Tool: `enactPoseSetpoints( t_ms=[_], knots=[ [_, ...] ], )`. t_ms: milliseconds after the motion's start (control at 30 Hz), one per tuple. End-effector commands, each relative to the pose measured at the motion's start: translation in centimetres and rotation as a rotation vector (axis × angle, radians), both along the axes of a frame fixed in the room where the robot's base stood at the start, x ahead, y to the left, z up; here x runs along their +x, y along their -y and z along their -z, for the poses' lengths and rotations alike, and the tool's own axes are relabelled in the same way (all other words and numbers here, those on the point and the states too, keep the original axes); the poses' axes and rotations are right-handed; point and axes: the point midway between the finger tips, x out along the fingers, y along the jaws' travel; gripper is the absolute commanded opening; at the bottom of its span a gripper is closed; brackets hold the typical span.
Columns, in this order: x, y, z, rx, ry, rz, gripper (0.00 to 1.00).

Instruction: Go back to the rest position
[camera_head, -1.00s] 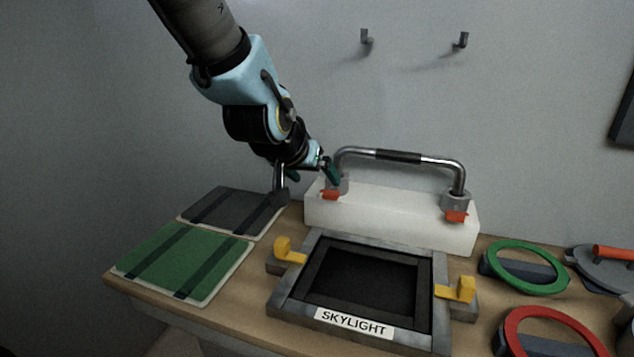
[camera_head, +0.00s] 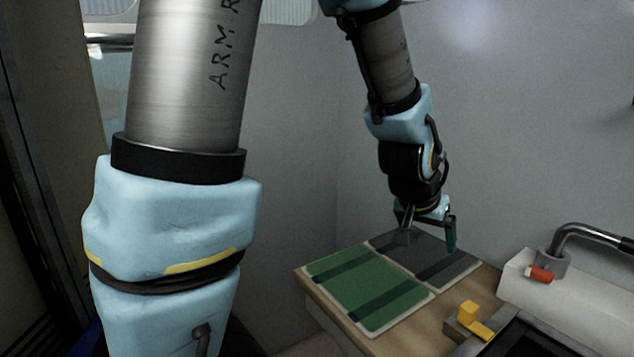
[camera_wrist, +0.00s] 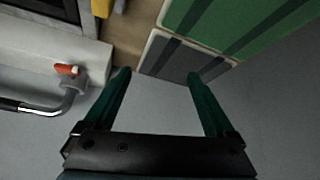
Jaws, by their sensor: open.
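My gripper (camera_wrist: 160,100) shows in the wrist view with its two dark green fingers spread wide and nothing between them. In the head view my gripper (camera_head: 430,228) hangs over the far part of the dark grey pad (camera_head: 462,262), near the wall. I cannot tell from the head view how far above the pad it is. The grey pad also shows in the wrist view (camera_wrist: 172,58), beyond the fingertips.
A green pad (camera_head: 375,290) with dark stripes lies beside the grey one. At right stands a white block (camera_head: 600,290) with a metal handle (camera_head: 590,232) and a red tab. A yellow latch (camera_head: 470,315) sits by the skylight frame. The grey wall is close behind my gripper.

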Motion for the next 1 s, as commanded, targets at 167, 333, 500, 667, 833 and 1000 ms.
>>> enactPoseSetpoints(
  t_ms=[167,333,500,667,833,1000],
  knots=[
    [2.6,-10.5,1.6,0.093,-0.109,-0.205,0.9],
    [2.0,-19.5,2.7,0.162,-0.229,-0.382,0.9],
    [0.1,-25.7,3.4,0.201,-0.331,-0.515,0.9],
    [-1.2,-28.2,3.6,0.216,-0.381,-0.575,0.9],
    [-1.5,-28.6,3.7,0.218,-0.392,-0.584,0.9],
    [-1.4,-28.6,3.6,0.219,-0.39,-0.582,0.81]
  ],
)
